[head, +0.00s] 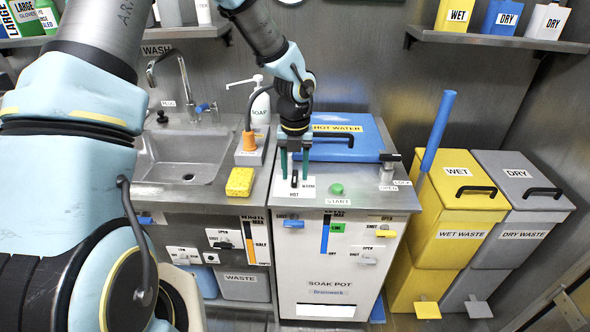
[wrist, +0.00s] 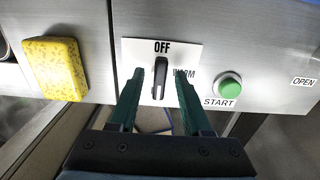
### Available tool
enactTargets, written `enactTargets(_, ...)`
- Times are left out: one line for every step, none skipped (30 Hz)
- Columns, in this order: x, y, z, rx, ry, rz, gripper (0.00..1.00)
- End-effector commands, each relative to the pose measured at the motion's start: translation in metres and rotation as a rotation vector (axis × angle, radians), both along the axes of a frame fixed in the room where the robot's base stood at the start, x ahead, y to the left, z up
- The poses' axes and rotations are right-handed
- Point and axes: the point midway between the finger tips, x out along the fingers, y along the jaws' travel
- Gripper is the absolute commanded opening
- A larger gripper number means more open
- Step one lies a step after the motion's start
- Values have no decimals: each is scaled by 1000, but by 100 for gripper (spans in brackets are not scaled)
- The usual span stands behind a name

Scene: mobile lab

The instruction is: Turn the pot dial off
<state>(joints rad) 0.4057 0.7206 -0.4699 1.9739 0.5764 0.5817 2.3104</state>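The pot dial (wrist: 160,72) is a black upright bar knob on a white plate (wrist: 185,50). In the wrist view, OFF stands above the knob and WARM is at its right, partly hidden. The knob lies along the up-down line of the picture; I cannot tell which end is its pointer. In the head view the dial (head: 294,181) shows on the counter, with HOT below it. My gripper (head: 294,174) points down over the plate. Its two green fingers, also in the wrist view (wrist: 158,80), are open, one on each side of the knob, with gaps visible.
A green START button (head: 337,189) is right of the dial. A yellow sponge (head: 240,181) lies to the left, near the sink (head: 180,158). The blue pot lid (head: 345,145) is just behind my gripper. A blue handle (head: 438,130) rises at the right.

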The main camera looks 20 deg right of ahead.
Motion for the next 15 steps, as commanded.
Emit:
enactTargets(0, 0, 0, 0, 0, 0, 42)
enactTargets(0, 0, 0, 0, 0, 0, 39)
enactTargets(0, 0, 0, 0, 0, 0, 34)
enactTargets(0, 0, 0, 0, 0, 0, 31)
enactTargets(0, 0, 0, 0, 0, 0, 28)
enactTargets(0, 0, 0, 0, 0, 0, 23)
enactTargets(0, 0, 0, 0, 0, 0, 20)
enactTargets(0, 0, 0, 0, 0, 0, 16)
enactTargets(0, 0, 0, 0, 0, 0, 12)
enactTargets(0, 0, 0, 0, 0, 0, 8)
enactTargets(0, 0, 0, 0, 0, 1, 5)
enactTargets(0, 0, 0, 0, 0, 1, 0)
enactTargets(0, 0, 0, 0, 0, 0, 0)
enactTargets(0, 0, 0, 0, 0, 0, 0)
enactTargets(0, 0, 0, 0, 0, 1, 0)
